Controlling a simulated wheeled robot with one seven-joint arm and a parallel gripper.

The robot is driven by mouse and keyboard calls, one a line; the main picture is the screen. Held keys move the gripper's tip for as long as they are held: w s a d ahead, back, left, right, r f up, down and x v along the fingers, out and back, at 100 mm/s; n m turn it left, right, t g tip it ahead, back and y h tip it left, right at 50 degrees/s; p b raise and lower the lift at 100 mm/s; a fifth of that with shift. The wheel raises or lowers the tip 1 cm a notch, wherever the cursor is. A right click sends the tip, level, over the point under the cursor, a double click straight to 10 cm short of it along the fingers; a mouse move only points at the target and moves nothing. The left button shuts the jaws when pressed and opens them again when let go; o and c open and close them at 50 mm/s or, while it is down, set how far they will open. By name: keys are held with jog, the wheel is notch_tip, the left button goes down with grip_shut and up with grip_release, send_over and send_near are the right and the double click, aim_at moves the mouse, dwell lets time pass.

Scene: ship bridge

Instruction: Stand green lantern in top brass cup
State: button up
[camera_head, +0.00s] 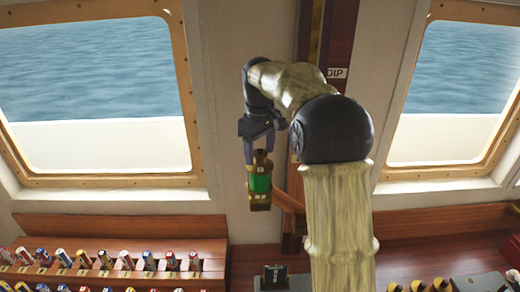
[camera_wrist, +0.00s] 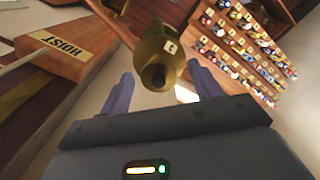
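The green lantern (camera_head: 260,183), a green body with brass top and base, is upright beneath my gripper (camera_head: 260,150) in the head view. In the wrist view its brass top (camera_wrist: 160,50) lies between the two fingers of my gripper (camera_wrist: 161,75), which close in on either side of it. The lantern's base is in front of or beside a short wooden arm (camera_head: 288,202) by the post; I cannot tell whether they touch. I cannot make out the top brass cup clearly in either view.
A wooden post (camera_head: 325,40) with a DIP label rises behind my arm. A wooden board labelled HOIST (camera_wrist: 75,45) is close at the left in the wrist view. A stepped rack (camera_head: 130,262) of several small coloured items stands at lower left. Windows flank the post.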

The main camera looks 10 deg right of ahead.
jog(key=shift+w+r, duration=0.1)
jog(key=shift+r, duration=0.55)
notch_tip(320, 180, up, 16)
jog(key=p, duration=0.2)
dwell(0.5)
dwell(0.5)
